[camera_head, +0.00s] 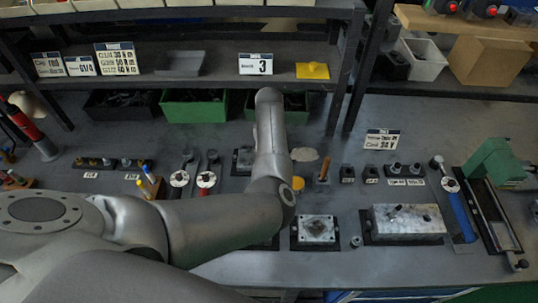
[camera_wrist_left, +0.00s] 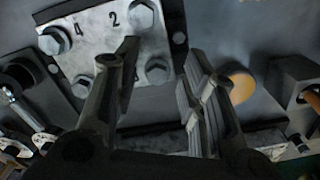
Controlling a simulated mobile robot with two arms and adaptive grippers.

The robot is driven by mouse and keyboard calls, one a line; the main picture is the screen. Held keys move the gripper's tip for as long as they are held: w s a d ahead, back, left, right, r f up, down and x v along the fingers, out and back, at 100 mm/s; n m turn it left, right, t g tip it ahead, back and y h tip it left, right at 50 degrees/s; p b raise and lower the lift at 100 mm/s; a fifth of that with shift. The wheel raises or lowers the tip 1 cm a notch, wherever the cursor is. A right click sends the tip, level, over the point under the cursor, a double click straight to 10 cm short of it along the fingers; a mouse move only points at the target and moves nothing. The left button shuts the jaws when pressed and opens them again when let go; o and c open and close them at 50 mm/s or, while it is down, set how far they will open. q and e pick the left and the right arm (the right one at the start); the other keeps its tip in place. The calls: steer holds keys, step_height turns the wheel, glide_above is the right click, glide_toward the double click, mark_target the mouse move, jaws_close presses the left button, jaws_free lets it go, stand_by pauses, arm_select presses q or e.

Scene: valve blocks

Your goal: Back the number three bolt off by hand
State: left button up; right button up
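A pale metal valve block (camera_wrist_left: 97,45) with hex bolts at its corners fills the upper left of the left wrist view. The numbers 4 and 2 are readable beside the bolt at upper left (camera_wrist_left: 54,40) and the bolt at the top (camera_wrist_left: 141,15). Two more bolts sit lower, one at left (camera_wrist_left: 82,88) and one at right (camera_wrist_left: 157,70); their numbers are hidden. My left gripper (camera_wrist_left: 158,58) is open, and the lower right bolt appears between its fingers, without visible contact. In the head view my left arm hides the gripper and much of the block (camera_head: 243,160). My right gripper is not in view.
A sign reading 3 (camera_head: 256,64) stands on the shelf above the bench. Another block (camera_head: 317,231) and a larger one (camera_head: 407,223) lie to the right. Wrenches (camera_head: 205,179) lie left of my forearm. A yellow round piece (camera_wrist_left: 241,87) is right of the fingers.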

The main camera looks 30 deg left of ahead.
arm_select(q)
steer(key=shift+s+f, duration=0.1)
step_height(320, 180, up, 8)
steer(key=shift+d, duration=0.15)
stand_by(0.5)
steer(key=f, duration=0.8)
steer(key=shift+s+f, duration=0.2)
steer(key=shift+f, duration=0.05)
steer(key=m, duration=0.2)
steer(key=shift+r+m, duration=0.15)
steer(key=shift+m, duration=0.25)
steer(key=shift+w+m, duration=0.15)
steer(key=shift+m, duration=0.15)
